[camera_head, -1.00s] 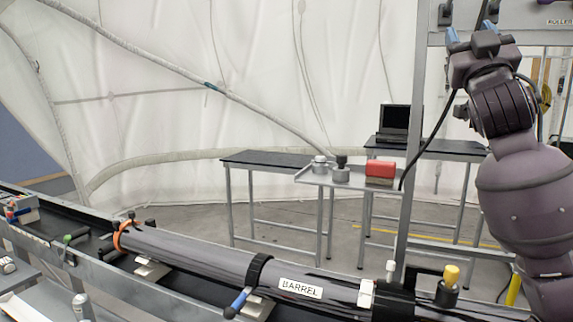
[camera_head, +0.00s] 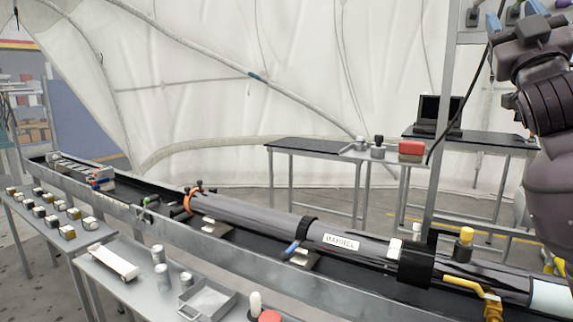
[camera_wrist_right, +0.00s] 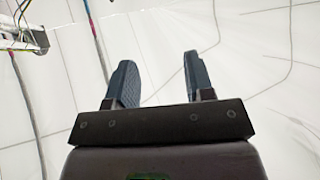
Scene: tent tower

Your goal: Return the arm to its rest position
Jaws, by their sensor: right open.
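My right arm (camera_head: 550,130) rises at the right edge of the head view, bent and raised high. My right gripper (camera_head: 512,22) is at the top right, pointing up. In the right wrist view the gripper (camera_wrist_right: 160,82) shows two dark fingers well apart with nothing between them. White tent fabric fills the space beyond the fingers. My left gripper is in neither view.
A long grey barrel (camera_head: 265,218) lies along a black-topped bench. A table (camera_head: 90,238) with small blocks and a side table with a tray (camera_head: 208,300) stand at the lower left. Behind are a laptop (camera_head: 438,113) and a red box (camera_head: 411,148).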

